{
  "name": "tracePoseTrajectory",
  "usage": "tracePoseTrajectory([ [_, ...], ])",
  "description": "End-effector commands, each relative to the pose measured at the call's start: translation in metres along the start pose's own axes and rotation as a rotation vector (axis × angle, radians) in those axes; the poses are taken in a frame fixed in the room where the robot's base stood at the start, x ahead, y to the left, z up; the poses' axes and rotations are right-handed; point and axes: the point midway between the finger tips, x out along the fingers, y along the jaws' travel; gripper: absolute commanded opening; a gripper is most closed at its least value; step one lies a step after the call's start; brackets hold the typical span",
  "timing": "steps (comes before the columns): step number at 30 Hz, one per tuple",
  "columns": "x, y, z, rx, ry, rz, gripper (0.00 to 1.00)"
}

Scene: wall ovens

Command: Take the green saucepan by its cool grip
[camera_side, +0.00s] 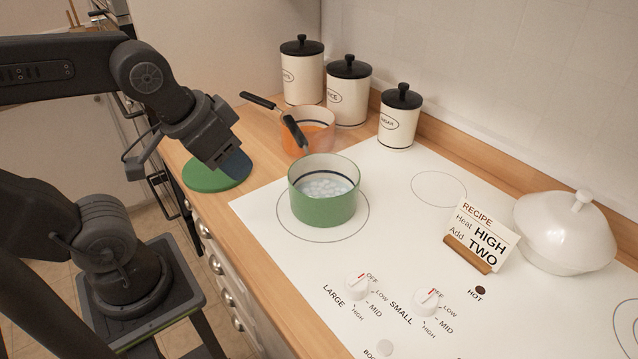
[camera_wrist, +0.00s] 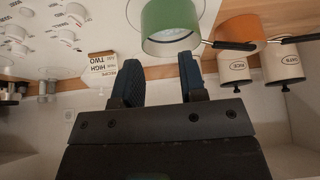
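The green saucepan (camera_side: 323,207) stands upright on a ringed burner and holds pale, bubbly contents. Its dark handle (camera_side: 294,131) points up and left from the rim, in front of an orange pan. In the upside-down wrist view, the saucepan (camera_wrist: 170,38) is at the top, with its handle (camera_wrist: 233,45) reaching right. My gripper (camera_side: 236,166) is left of the saucepan, over the wooden counter near a green disc (camera_side: 205,178), and touches neither pan nor handle. In the wrist view, its dark blue fingers (camera_wrist: 160,72) are apart with nothing between them.
The orange pan (camera_side: 301,139) stands behind the saucepan, its black handle (camera_side: 258,101) pointing left. Canisters (camera_side: 347,95) line the back. A recipe card (camera_side: 481,235) and a white lidded dish (camera_side: 563,235) are at right. Knobs (camera_side: 357,287) are in front. White cooktop between is clear.

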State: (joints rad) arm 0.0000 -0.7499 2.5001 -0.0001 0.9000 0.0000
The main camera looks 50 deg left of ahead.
Motion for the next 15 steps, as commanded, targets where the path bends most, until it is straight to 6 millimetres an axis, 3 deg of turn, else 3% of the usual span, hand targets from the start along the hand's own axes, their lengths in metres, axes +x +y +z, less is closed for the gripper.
tracePoseTrajectory([
  [8,-0.001,-0.003,-0.008,-0.039,-0.013,-0.014,0.38],
  [11,0.0,-0.011,-0.029,-0.145,-0.046,-0.05,0.38],
  [15,0.007,-0.031,-0.074,-0.39,-0.102,-0.149,0.38],
])
